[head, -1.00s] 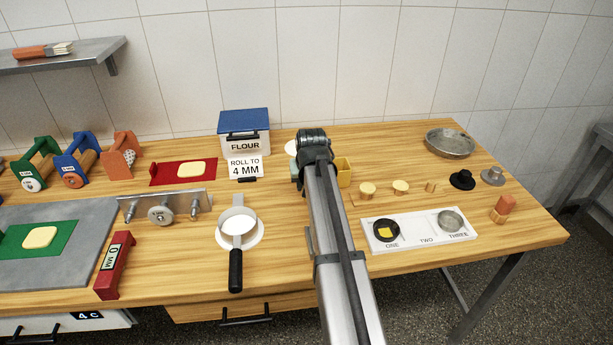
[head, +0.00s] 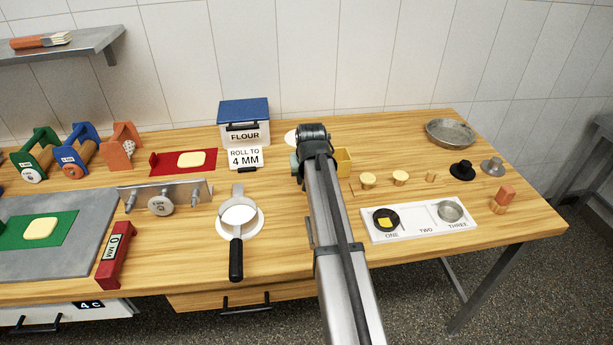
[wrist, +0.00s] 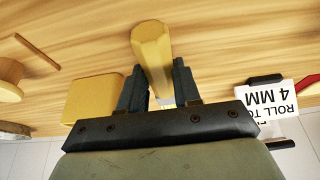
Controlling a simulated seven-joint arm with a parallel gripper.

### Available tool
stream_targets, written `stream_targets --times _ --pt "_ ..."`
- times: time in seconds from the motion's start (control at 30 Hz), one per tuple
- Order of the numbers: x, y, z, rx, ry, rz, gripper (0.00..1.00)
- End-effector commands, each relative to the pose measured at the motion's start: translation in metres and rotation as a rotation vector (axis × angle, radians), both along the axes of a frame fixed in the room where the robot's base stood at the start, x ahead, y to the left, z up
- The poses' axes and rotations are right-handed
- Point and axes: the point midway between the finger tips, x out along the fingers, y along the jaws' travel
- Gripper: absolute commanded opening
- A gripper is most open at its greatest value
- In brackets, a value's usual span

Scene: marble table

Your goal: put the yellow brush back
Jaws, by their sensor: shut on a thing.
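The yellow brush (wrist: 151,48) shows in the wrist view as a thick faceted yellow handle between my two dark fingers. My gripper (wrist: 157,82) is shut on it. The brush's bristles are not clearly seen. A yellow box-like holder (wrist: 93,98) is beside the brush, to the left of the fingers in the wrist view, apart from the handle. In the head view the yellow holder (head: 343,160) shows just right of my arm. My arm hides the fingers and brush there.
The flour bin (head: 244,125) and the "ROLL TO 4 MM" card (head: 245,158) stand left of my arm. Dough pieces (head: 400,178) lie to the right, behind the white numbered tray (head: 415,234). A sieve (head: 238,214) is front left. An orange-handled brush (head: 40,42) lies on the shelf.

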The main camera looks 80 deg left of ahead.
Motion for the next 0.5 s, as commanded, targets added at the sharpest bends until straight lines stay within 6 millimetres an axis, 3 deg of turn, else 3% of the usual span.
stream_targets --times 0.5 --pt "0.0000 0.0001 -0.0083 0.001 0.000 0.000 0.00"
